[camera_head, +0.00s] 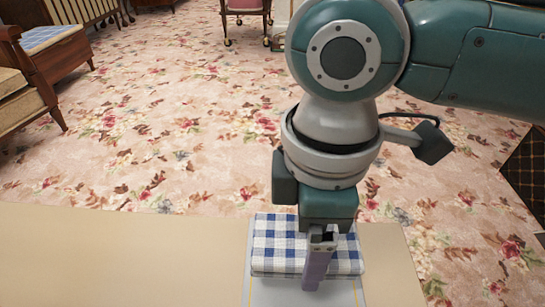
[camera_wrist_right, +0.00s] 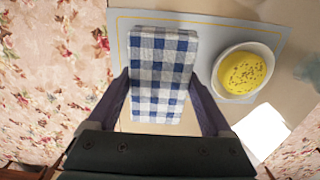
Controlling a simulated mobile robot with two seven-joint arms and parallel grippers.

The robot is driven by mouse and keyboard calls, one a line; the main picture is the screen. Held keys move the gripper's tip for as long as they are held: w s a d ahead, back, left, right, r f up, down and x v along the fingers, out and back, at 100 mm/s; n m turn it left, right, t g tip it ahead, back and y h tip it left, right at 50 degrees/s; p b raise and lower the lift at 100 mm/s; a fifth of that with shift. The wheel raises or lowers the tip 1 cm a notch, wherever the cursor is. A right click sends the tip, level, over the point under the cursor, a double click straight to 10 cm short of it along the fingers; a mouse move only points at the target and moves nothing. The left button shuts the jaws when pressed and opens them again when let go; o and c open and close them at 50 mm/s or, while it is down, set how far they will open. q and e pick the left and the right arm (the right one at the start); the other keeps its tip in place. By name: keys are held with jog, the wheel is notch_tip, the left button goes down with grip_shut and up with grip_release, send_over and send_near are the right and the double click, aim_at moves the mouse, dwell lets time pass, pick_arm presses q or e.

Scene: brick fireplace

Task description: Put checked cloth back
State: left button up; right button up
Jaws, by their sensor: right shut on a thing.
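The blue-and-white checked cloth (camera_head: 277,240) is folded into a thick rectangular pad over the pale grey placemat (camera_head: 262,292). My right gripper (camera_head: 318,272) points down over it and hides part of it in the head view. In the right wrist view the cloth (camera_wrist_right: 162,75) lies between the two fingers of my right gripper (camera_wrist_right: 163,102), which are shut on its sides. Whether the cloth touches the mat is hard to tell. My left gripper is not in view.
A white bowl with yellow, speckled food (camera_wrist_right: 246,72) stands on the placemat (camera_wrist_right: 210,19) right of the cloth. A white square item (camera_wrist_right: 262,131) lies nearby. The beige tabletop (camera_head: 120,255) is clear on the left. Flowered carpet (camera_head: 190,130) and wooden furniture (camera_head: 55,60) lie beyond.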

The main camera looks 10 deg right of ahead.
pick_arm(q)
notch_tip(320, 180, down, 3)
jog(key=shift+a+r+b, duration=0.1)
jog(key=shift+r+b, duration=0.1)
jog(key=shift+b, duration=0.95)
pick_arm(e)
notch_tip(320, 180, down, 4)
jog(key=shift+f, duration=0.15)
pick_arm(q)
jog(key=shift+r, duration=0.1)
pick_arm(e)
jog(key=o, duration=1)
